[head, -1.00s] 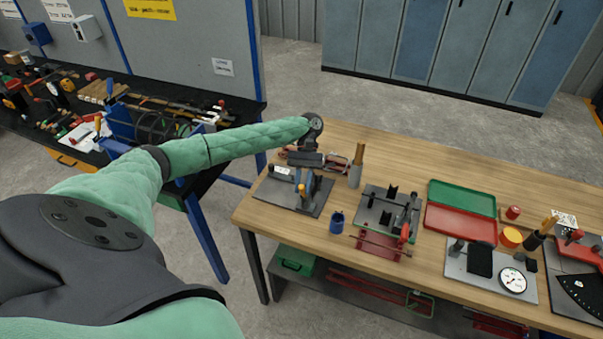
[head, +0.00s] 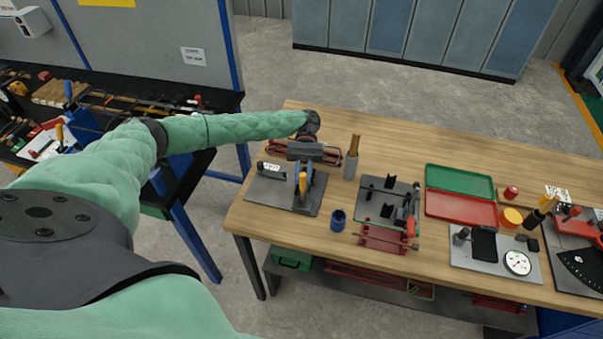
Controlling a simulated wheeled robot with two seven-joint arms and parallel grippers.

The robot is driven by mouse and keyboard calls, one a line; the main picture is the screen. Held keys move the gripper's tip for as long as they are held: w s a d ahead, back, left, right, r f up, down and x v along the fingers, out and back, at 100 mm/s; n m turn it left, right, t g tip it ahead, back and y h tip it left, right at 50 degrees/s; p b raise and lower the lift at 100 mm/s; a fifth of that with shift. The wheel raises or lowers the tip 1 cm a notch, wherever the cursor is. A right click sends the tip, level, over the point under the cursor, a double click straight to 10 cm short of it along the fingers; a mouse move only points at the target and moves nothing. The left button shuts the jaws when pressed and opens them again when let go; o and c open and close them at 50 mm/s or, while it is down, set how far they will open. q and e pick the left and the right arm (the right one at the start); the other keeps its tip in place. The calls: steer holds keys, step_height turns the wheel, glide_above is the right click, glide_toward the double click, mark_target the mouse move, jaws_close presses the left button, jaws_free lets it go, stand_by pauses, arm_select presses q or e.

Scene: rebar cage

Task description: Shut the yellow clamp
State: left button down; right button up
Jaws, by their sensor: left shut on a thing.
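The yellow clamp (head: 303,182) shows as a small upright yellow handle by blue parts on a grey plate (head: 262,191), at the left end of the wooden bench. My left gripper (head: 304,171) is directly over the plate, pointing down, and is shut on the clamp at its handle. The gripper's dark body and wrist hide the clamp's far side, so the exact grip and the arm's angle are hard to see. My right gripper is not in view.
On the bench (head: 400,135), a blue cup (head: 338,220) stands right of the plate, and a grey holder with wooden handles (head: 351,166) behind it. A fixture plate (head: 377,205), green tray (head: 458,180) and red tray (head: 461,208) lie further right. The back of the bench is clear.

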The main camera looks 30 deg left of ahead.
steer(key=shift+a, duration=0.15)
arm_select(q)
steer(key=c, duration=1.6)
jaws_free()
steer(key=o, duration=0.3)
steer(key=shift+w+a, duration=0.1)
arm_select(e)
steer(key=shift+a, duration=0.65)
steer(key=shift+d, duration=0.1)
